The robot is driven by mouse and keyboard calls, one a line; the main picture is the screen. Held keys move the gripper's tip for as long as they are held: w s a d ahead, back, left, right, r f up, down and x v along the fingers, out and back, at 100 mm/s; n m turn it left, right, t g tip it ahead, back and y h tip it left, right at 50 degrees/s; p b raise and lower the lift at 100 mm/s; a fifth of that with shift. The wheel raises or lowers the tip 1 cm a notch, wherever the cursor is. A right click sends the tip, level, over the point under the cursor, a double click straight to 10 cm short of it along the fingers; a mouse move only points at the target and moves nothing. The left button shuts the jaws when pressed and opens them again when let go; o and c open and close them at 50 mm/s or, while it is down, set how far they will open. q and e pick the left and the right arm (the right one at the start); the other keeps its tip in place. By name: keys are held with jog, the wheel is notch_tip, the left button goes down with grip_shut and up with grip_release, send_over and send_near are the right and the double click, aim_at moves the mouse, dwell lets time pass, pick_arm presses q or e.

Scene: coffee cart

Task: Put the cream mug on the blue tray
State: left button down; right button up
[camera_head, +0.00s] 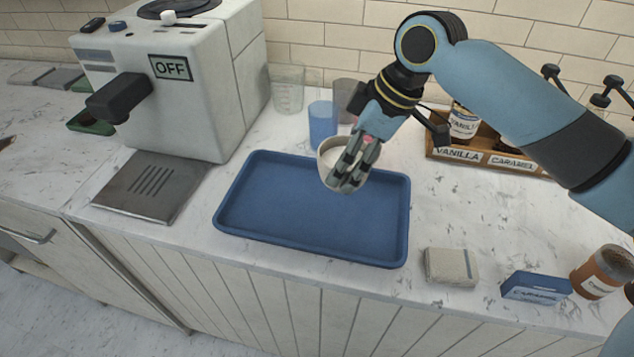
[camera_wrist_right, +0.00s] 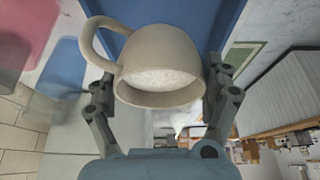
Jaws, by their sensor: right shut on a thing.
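The cream mug (camera_head: 327,150) is in my right gripper (camera_head: 346,178), at the back edge of the blue tray in the head view. In the right wrist view the mug (camera_wrist_right: 158,62) sits between the two fingers, with its handle to the left and a whitish inside showing. The blue tray (camera_head: 305,240) lies empty on the counter; part of it also shows in the wrist view (camera_wrist_right: 205,22). The mug overlaps the tray's back part in the picture; I cannot tell whether it touches the tray. The left gripper is not in view.
A blue cup (camera_head: 322,122) and a clear cup (camera_head: 287,92) stand behind the tray. A coffee machine (camera_head: 165,95) is at the left. A wooden syrup rack (camera_head: 480,160) is at the right. A beige block (camera_head: 451,267) and a blue box (camera_head: 536,287) lie right of the tray.

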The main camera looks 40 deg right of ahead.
aim_at(320, 168)
jog(key=w+a+f, duration=0.2)
jog(key=w+a, duration=0.1)
jog(key=shift+a+f, duration=0.3)
jog(key=shift+f, duration=0.1)
notch_tip(320, 168, down, 3)
jog(key=shift+f+p, duration=0.15)
jog(key=shift+p, duration=0.4)
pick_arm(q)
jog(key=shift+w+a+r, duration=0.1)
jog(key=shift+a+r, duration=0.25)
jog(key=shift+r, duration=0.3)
pick_arm(e)
jog(key=shift+f, duration=0.3)
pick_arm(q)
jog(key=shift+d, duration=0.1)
pick_arm(e)
jog(key=shift+f, duration=0.15)
jog(key=o, duration=1.5)
jog(key=shift+s, duration=0.1)
jog(key=shift+c, duration=0.2)
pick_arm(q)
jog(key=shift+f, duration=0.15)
pick_arm(e)
jog(key=v, duration=1.2)
